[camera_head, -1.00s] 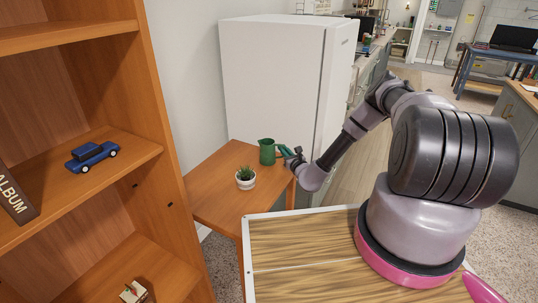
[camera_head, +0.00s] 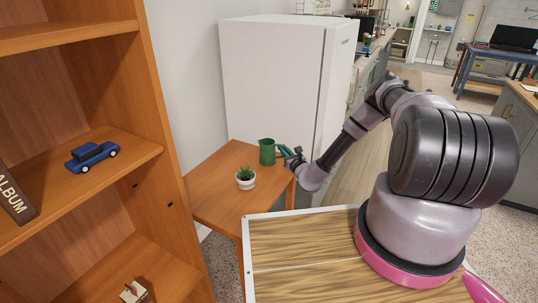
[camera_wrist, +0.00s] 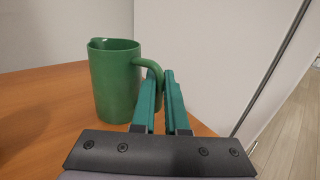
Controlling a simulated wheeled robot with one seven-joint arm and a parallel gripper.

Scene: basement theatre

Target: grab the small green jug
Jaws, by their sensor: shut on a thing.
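The small green jug (camera_head: 267,151) stands upright on the orange-brown wooden table (camera_head: 215,190), near its back right edge. In the wrist view the jug (camera_wrist: 115,85) shows its open top, with its handle on the right side. My gripper (camera_head: 284,152) reaches it from the right in the head view. In the wrist view my gripper's green fingertips (camera_wrist: 159,75) are close together at the jug's handle, shut on it. Part of the handle is hidden behind the fingers.
A small potted plant (camera_head: 245,178) stands on the table in front of the jug. A white fridge (camera_head: 272,75) rises close behind the table. A wooden shelf (camera_head: 150,150) with a blue toy car (camera_head: 91,156) stands at the left.

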